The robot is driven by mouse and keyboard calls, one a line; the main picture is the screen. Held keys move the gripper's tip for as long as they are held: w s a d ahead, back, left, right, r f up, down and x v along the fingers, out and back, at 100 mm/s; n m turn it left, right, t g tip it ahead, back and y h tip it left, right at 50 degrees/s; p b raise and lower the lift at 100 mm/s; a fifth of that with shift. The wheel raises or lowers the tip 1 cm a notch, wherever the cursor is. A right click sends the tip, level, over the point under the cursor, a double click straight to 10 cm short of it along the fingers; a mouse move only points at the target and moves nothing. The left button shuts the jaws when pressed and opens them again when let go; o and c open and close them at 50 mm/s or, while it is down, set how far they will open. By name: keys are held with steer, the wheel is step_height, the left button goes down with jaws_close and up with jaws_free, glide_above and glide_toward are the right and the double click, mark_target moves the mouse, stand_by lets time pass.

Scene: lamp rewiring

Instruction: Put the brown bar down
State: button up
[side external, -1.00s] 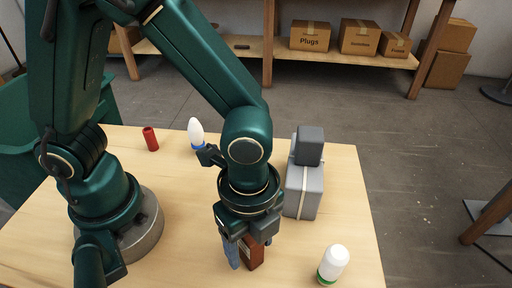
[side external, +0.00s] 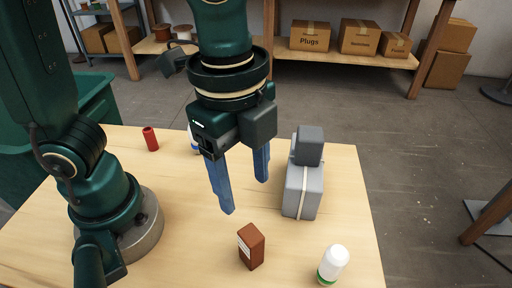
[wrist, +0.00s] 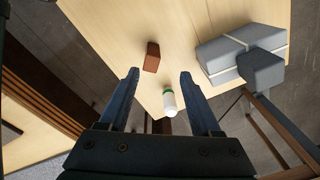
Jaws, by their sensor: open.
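The brown bar (side external: 251,247) stands on the wooden table near its front edge, with a pale label on one side. It also shows in the wrist view (wrist: 152,57), beyond my fingertips. My gripper (side external: 244,196) is open and empty above the table. Its two blue fingers are apart and point down, higher than the bar and clear of it. In the wrist view the fingers (wrist: 159,74) show with nothing between them but the table and objects below.
A white bottle with a green band (side external: 332,264) stands right of the bar. A grey block assembly (side external: 303,190) is behind it. A red cylinder (side external: 150,139) stands at the back left; a white-and-blue object there is partly hidden by my gripper. Bare table (side external: 185,235) lies left of the bar.

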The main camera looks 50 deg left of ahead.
steer(key=a+n+t, duration=0.5)
steer(key=a+n, duration=0.7)
steer(key=n, duration=0.3)
steer(key=shift+s+a+r+n, duration=0.2)
steer(key=shift+r+n, duration=0.15)
steer(key=shift+n, duration=0.05)
